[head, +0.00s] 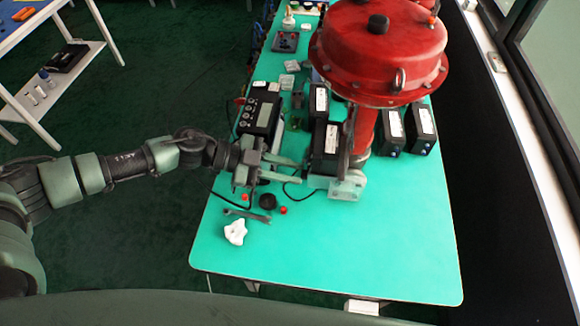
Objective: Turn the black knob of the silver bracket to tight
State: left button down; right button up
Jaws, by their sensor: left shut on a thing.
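The silver bracket (349,186) is at the foot of the red valve actuator, low on its left side, over the green table. My left gripper (304,172) reaches in from the left, with its two pale fingers pointing right. Its fingertips are at a dark part on the bracket's left side, where the black knob (315,183) is, and they are shut on it. The knob is small and partly hidden by the fingers, so its turn position cannot be read. My right gripper is not in view.
The large red actuator (375,50) towers above the bracket. Black boxes (421,128) stand to its right, and a black device with a display (260,117) stands behind my gripper. A wrench (246,214), a round black part (268,201) and a white rag (235,232) lie in front. The table's front right (390,250) is clear.

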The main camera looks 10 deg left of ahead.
pick_arm(q)
jog(key=shift+d+r+m, duration=0.1)
jog(key=shift+m, duration=0.4)
jog(key=c, duration=1.5)
grip_release()
jog(key=shift+b+v, duration=1.35)
jog(key=shift+v, duration=2.55)
jog(key=shift+s, duration=0.1)
